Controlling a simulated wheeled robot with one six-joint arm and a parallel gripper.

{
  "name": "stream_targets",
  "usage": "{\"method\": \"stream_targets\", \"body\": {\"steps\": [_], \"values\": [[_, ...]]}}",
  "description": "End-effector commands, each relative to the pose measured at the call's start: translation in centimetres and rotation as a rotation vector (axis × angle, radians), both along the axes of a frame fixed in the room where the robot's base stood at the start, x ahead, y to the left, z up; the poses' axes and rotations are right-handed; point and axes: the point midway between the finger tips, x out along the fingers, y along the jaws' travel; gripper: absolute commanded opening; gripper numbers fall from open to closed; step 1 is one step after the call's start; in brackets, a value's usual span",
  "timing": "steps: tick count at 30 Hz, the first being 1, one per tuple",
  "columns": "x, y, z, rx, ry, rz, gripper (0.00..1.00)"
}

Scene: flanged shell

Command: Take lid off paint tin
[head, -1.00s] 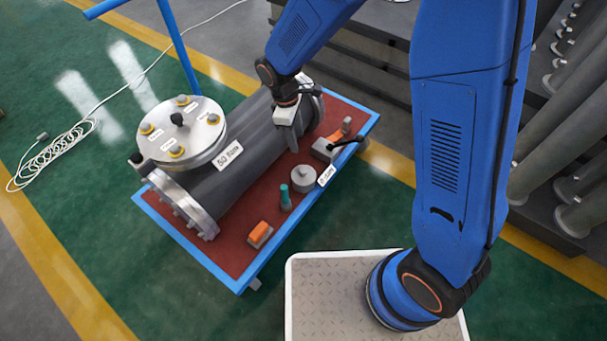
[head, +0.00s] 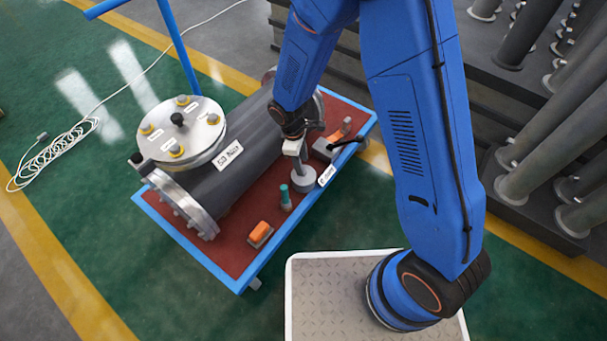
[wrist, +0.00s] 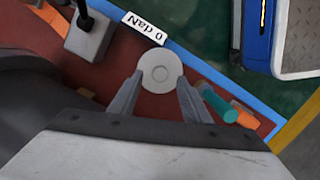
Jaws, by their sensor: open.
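The small round grey tin (head: 304,188) stands on the red top of the blue-framed cart. In the wrist view its pale round lid (wrist: 160,66) shows from above, with a small raised circle at its middle. The lid looks seated on the tin. My gripper (wrist: 159,82) is open, with one finger on each side of the lid's near part. In the head view my gripper (head: 297,162) points down over the tin and partly hides it. I cannot tell whether the fingers touch the lid.
A dark-handled grey block (head: 325,149) is on the other side. The large grey flanged shell (head: 215,190) lies alongside. A white label (head: 326,175) sits at the cart edge.

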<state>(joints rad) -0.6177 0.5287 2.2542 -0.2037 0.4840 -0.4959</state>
Motion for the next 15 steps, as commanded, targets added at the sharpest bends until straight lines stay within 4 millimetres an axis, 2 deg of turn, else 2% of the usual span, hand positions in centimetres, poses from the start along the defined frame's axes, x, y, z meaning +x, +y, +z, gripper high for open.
{"method": "stream_targets", "body": {"steps": [6,15], "values": [[-0.2,-0.3,-2.6,-0.001,0.001,0.001,0.44],[-0.2,-0.3,-3.2,0.0,0.0,0.001,0.44]]}}
